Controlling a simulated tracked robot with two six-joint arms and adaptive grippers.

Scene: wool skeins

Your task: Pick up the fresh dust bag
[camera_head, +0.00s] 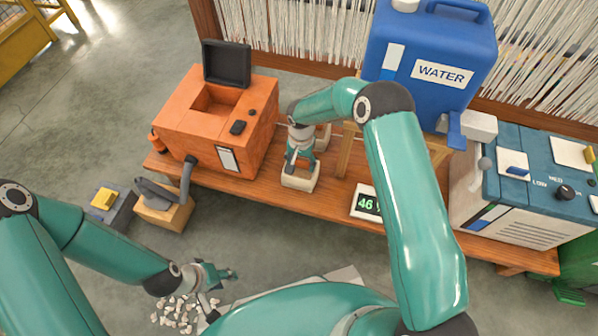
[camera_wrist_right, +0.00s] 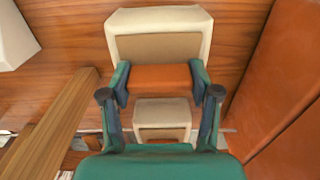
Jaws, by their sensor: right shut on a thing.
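The dust bag (camera_head: 300,179) is a cream block on the wooden bench, right of the orange machine. In the right wrist view its cream and tan part (camera_wrist_right: 160,22) lies beyond an orange part (camera_wrist_right: 160,78) between my fingers. My right gripper (camera_head: 299,160) is shut on that orange part; it also shows in the right wrist view (camera_wrist_right: 160,92). I cannot tell whether the bag is clear of the bench. A second cream piece (camera_head: 323,137) stands just behind. My left gripper (camera_head: 221,287) is empty, with fingers apart, low over the floor.
The orange machine (camera_head: 190,128) has its dark lid raised. A wooden post (camera_head: 346,152) and a scale (camera_head: 364,202) stand right of my right gripper. A blue water container (camera_head: 430,52) and a blue and white unit (camera_head: 535,165) are further right. Pale scraps (camera_head: 176,315) lie on the floor.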

